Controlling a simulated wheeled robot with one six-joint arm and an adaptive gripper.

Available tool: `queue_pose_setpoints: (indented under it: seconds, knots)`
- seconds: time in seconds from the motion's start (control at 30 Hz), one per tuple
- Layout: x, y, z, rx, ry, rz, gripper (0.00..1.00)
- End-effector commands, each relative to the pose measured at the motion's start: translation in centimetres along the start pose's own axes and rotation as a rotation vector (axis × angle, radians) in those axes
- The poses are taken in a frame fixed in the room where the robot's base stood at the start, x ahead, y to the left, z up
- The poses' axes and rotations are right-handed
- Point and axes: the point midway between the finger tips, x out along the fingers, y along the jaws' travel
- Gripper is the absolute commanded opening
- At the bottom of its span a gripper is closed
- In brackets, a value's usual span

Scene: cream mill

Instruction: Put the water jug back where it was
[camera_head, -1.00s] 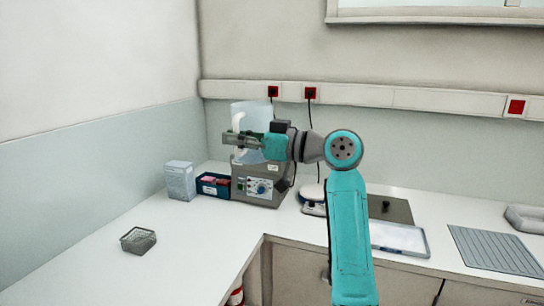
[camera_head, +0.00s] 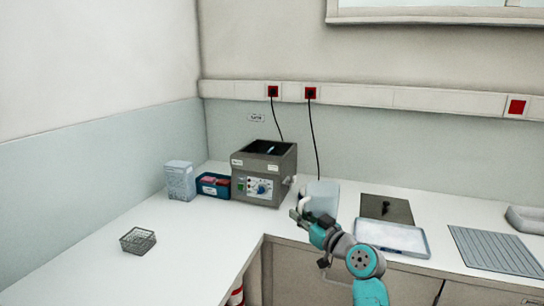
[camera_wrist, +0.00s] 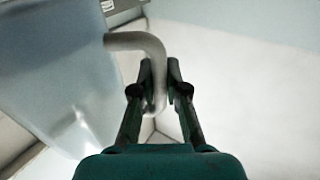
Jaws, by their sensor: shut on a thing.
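The water jug (camera_head: 323,198) is a pale, translucent bluish container with a white handle (camera_head: 305,202). In the head view it is upright, just right of the grey machine, near the counter's front edge. I cannot tell whether its base touches the counter. My gripper (camera_head: 299,213) is at its left front side, shut on the handle. In the wrist view the jug (camera_wrist: 55,75) fills the left side, and its bent handle (camera_wrist: 150,55) runs down between my two fingers (camera_wrist: 160,92). The jug's base is not clear in either view.
The grey machine (camera_head: 254,188) has an open top and a dial. Left of it are a blue box (camera_head: 207,191) and a clear container (camera_head: 180,182). A wire basket (camera_head: 138,240) stands on the left counter. A white tray (camera_head: 392,238), dark plate (camera_head: 372,208) and ridged mat (camera_head: 495,250) lie right.

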Motion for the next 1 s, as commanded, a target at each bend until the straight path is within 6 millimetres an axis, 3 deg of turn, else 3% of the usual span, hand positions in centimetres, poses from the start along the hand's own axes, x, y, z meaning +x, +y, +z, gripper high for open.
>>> queue_pose_setpoints:
  seconds: [0.03,0.2,0.6,0.8,1.0]
  knots:
    - [-1.1,1.1,2.3,0.001,-0.004,0.048,0.0]
    - [-4.6,4.0,8.6,-0.004,-0.004,0.202,0.0]
    - [-14.6,8.0,21.1,-0.013,-0.003,0.518,0.0]
    - [-18.2,8.5,24.5,-0.018,-0.001,0.61,0.0]
    - [-19.8,8.1,25.9,-0.017,-0.004,0.631,0.0]
